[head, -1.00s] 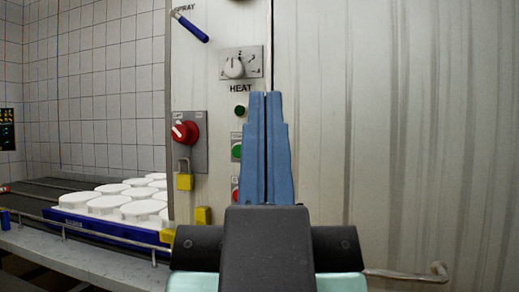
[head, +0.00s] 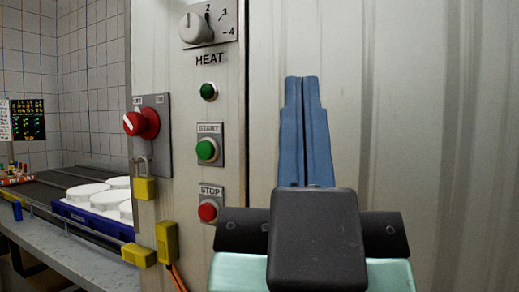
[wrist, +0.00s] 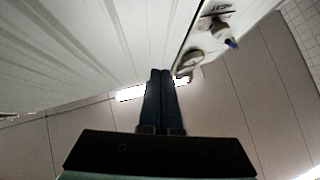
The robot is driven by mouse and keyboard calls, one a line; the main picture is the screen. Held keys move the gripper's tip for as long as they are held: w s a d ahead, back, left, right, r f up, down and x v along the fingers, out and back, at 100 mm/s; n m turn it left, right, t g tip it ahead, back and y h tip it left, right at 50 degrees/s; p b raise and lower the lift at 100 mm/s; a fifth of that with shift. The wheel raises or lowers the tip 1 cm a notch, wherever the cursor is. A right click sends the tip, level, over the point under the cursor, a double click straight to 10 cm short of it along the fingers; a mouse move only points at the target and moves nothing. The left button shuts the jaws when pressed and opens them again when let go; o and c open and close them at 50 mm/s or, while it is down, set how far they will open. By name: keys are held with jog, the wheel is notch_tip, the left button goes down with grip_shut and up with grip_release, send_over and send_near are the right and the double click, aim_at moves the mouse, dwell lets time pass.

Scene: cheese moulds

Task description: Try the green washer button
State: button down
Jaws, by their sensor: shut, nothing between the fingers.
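The green button (head: 207,150) sits in a grey plate marked START on the washer's panel, left of my gripper in the head view. A red button (head: 208,211) marked STOP is below it, and a small dark green round lamp or button (head: 208,91) is above it. My gripper (head: 303,78) has its blue fingers together and empty, pointing up in front of the washer's bare metal side. It also shows shut in the wrist view (wrist: 160,72). It covers none of the buttons; I cannot judge its distance from the panel.
A HEAT dial (head: 195,27) is above the buttons. A red rotary switch (head: 141,123) with a yellow padlock (head: 145,188) is left of them. Yellow connectors (head: 167,243) sit lower. White moulds (head: 104,198) in a blue crate (head: 90,221) stand on the conveyor at left.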

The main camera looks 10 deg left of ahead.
aim_at(206, 150)
jog(key=w+a+m+g+y+p, duration=0.8)
jog(key=w+p, duration=0.4)
jog(key=p, duration=1.2)
jog(key=s+a+f+m+g+p, duration=0.4)
jog(key=a+m+p, duration=0.5)
jog(key=p, duration=1.2)
jog(key=s+f+m, duration=0.1)
jog(key=m, duration=0.3)
jog(key=shift+s+f, duration=0.2)
jog(key=shift+f, duration=0.15)
jog(key=shift+w, duration=0.1)
jog(key=w+d+b, duration=0.2)
jog(key=w+d, duration=0.1)
jog(key=w, duration=0.5)
jog(key=shift+w, duration=0.15)
jog(key=shift+w+d, duration=0.1)
jog(key=shift+w, duration=0.2)
